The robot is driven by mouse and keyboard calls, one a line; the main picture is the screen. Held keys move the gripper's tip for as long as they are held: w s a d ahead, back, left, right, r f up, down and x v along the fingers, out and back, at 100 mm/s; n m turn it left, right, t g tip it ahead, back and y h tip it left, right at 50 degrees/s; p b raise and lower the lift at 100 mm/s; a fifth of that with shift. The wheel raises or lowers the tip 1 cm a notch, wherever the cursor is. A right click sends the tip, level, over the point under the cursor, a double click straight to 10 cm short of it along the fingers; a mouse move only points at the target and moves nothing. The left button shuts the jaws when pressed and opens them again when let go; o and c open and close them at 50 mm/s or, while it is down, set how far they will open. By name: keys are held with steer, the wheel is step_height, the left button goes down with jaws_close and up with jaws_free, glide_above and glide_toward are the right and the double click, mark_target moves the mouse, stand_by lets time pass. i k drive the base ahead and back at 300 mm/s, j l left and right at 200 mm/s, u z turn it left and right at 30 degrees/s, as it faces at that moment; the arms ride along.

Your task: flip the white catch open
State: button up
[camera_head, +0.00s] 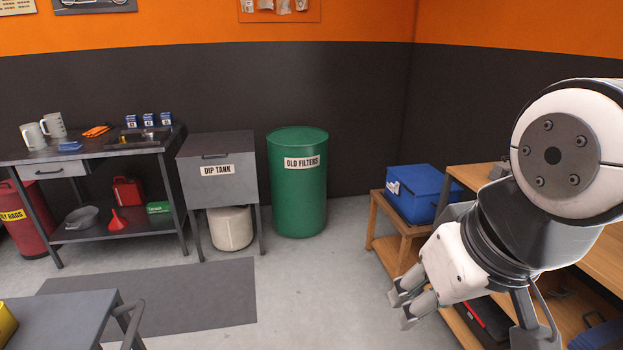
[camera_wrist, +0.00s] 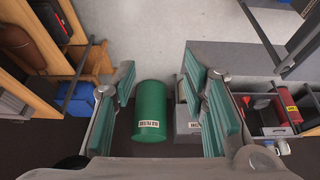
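The white catch (camera_head: 393,187) is a small pale piece on the left-facing side of a blue box (camera_head: 424,195). The box has its lid down and stands on a low wooden stand (camera_head: 389,222) at the right. From here I cannot make out how the catch sits. My gripper (camera_head: 404,306) is in front of and below the box, apart from it, pointing to the lower left. In the wrist view my gripper (camera_wrist: 160,80) is open, with nothing between its fingers. The blue box (camera_wrist: 80,98) shows there partly hidden behind the left finger; its catch cannot be made out.
A wooden bench (camera_head: 600,255) stands at the right, close to my arm. A green drum (camera_head: 298,190) and a grey dip tank (camera_head: 220,160) stand along the back wall. A workbench (camera_head: 95,153) is at the left, a grey cart (camera_head: 62,318) at front left. The middle floor is clear.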

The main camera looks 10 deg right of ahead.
mark_target(396, 186)
steer(key=i+z, duration=0.15)
steer(key=i, duration=2.8)
